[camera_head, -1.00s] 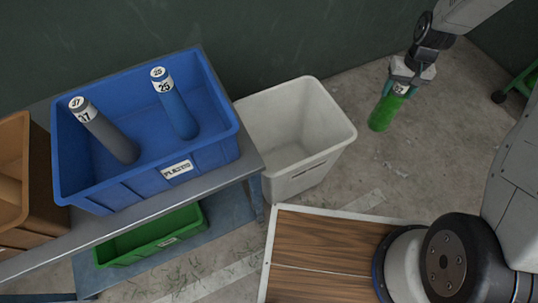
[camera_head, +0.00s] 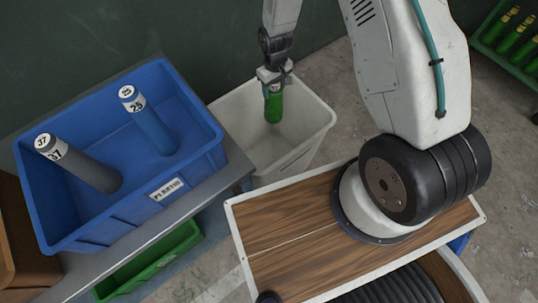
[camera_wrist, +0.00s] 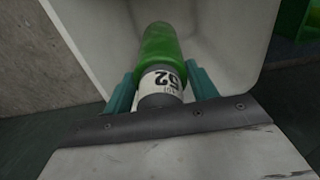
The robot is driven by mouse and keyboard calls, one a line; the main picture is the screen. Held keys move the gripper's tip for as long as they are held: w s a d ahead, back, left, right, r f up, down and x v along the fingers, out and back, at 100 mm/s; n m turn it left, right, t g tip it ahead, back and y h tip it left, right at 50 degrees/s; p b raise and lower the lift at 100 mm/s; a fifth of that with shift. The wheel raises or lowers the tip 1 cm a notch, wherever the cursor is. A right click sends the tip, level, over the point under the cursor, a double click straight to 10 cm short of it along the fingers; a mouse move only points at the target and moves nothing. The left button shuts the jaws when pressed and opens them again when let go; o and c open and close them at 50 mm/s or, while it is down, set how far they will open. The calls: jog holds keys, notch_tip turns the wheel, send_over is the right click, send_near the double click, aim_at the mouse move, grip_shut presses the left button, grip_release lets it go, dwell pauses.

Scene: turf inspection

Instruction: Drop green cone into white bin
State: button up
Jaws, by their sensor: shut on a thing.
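The green cone (camera_head: 274,106) is a green cylinder-like piece with a white label. My gripper (camera_head: 272,85) is shut on its labelled end, and its green end points down. In the head view it hangs over the opening of the white bin (camera_head: 310,137). The exact height of the cone above the bin floor cannot be told.
A blue crate (camera_head: 105,218) on a grey table at left holds a grey piece marked 37 (camera_head: 85,165) and a blue piece marked 25 (camera_head: 150,125). A green crate (camera_head: 150,268) is on a lower shelf. A green rack (camera_head: 515,60) stands at far right. A brown box (camera_head: 25,240) is at left.

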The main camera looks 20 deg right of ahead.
jog(key=shift+f, duration=2.6)
jog(key=o, duration=1.6)
jog(key=shift+c, duration=0.2)
notch_tip(320, 180, up, 8)
jog(key=shift+f, duration=0.1)
